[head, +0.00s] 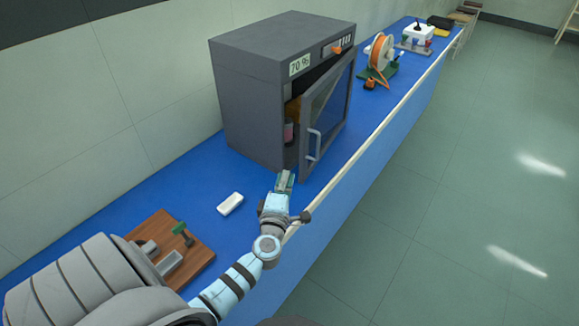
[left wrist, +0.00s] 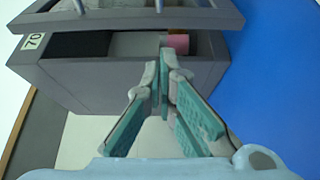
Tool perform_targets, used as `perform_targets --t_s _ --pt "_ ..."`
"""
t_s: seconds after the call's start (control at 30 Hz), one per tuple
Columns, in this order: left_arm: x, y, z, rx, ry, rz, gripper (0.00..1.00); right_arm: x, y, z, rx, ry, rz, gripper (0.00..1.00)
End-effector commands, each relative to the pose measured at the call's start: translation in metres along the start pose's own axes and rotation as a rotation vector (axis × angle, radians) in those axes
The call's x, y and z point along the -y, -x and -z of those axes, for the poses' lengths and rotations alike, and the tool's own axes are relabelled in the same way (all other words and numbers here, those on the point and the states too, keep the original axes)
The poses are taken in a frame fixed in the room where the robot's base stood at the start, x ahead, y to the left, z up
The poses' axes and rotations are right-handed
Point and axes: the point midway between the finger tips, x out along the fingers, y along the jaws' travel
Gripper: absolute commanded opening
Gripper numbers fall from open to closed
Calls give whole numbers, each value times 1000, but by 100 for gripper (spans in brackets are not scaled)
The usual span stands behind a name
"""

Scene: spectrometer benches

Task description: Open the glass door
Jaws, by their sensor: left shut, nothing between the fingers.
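The glass door (head: 328,104) belongs to a grey cabinet (head: 250,95) on the blue bench. It stands ajar, with a gap along its left edge, and carries a pale bar handle (head: 313,146). My left gripper (head: 285,178) is shut and empty, just in front of the cabinet, below and left of the handle. In the left wrist view my closed fingertips (left wrist: 163,58) point at the gap between the door (left wrist: 125,27) and the cabinet body (left wrist: 100,82). I cannot tell whether they touch the door. My right gripper is not in view.
A pink item (left wrist: 178,43) shows inside the cabinet. A white block (head: 230,204) and a wooden board (head: 165,250) with parts lie nearer on the bench. An orange spool (head: 380,55) stands beyond the cabinet. The floor (head: 450,190) at the right is clear.

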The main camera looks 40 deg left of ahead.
Motion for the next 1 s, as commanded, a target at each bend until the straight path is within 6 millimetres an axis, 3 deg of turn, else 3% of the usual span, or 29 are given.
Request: perform_targets --t_s 0.3,0.43,0.6,1.0 --pt "1 -61 -1 2 -2 -3 0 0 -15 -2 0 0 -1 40" --pt "1 -77 -1 3 -2 -3 0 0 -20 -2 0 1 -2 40" --pt "0 -85 -1 4 -2 -2 0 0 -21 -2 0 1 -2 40" --pt "-1 -82 -1 -1 -2 -1 0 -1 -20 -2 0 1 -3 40"
